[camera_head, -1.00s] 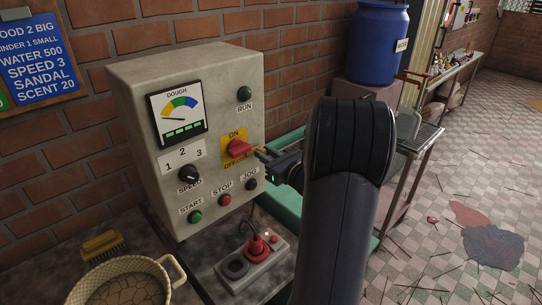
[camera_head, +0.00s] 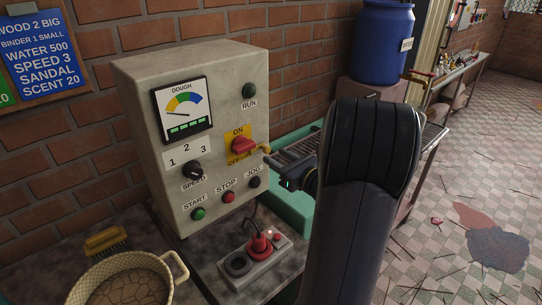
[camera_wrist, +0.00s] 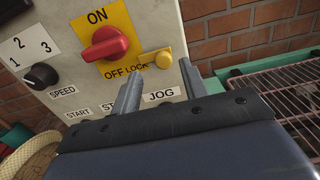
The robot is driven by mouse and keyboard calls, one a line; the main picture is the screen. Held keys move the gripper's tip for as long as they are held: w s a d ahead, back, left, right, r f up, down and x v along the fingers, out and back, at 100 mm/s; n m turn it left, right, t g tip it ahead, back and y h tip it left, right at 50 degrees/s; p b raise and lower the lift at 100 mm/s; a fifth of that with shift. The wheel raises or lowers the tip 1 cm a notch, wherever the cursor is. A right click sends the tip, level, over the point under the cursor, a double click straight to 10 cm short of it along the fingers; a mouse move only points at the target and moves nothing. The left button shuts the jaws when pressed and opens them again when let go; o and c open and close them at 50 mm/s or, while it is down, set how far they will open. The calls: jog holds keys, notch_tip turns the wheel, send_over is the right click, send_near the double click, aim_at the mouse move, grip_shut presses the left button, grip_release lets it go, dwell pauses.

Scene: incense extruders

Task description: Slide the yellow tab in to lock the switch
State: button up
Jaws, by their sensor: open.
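The rotary switch has a red knob (camera_head: 243,146) on a yellow ON/OFF plate (camera_wrist: 113,14) on the front of a grey control box (camera_head: 150,120). The red knob (camera_wrist: 105,45) points sideways and slightly down in the wrist view. My gripper (camera_wrist: 159,76) is open and empty, one finger at each side below the tab. Whether either finger touches it, I cannot tell.
The speed dial (camera_head: 194,171) and several push buttons are left of and below the switch. A red plug (camera_head: 259,245) stands in a socket block below. A wire rack (camera_wrist: 290,90) lies to the right. A woven basket (camera_head: 130,280) stands at the lower left.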

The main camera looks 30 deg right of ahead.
aim_at(268, 150)
jog(key=s, duration=0.6)
jog(key=shift+s+d+b, duration=0.35)
jog(key=shift+d+b, duration=0.05)
jog(key=shift+b, duration=0.05)
jog(key=shift+w, duration=0.1)
jog(key=w, duration=0.3)
jog(key=w+a+p, duration=0.1)
jog(key=w, duration=0.2)
jog(key=w+p, duration=0.1)
jog(key=w, duration=0.3)
jog(key=shift+w+a+r, duration=0.1)
jog(key=shift+a, duration=0.1)
jog(key=shift+w+d, duration=0.1)
jog(key=shift+w, duration=0.2)
jog(key=shift+d+p, duration=0.45)
jog(key=shift+d, duration=0.1)
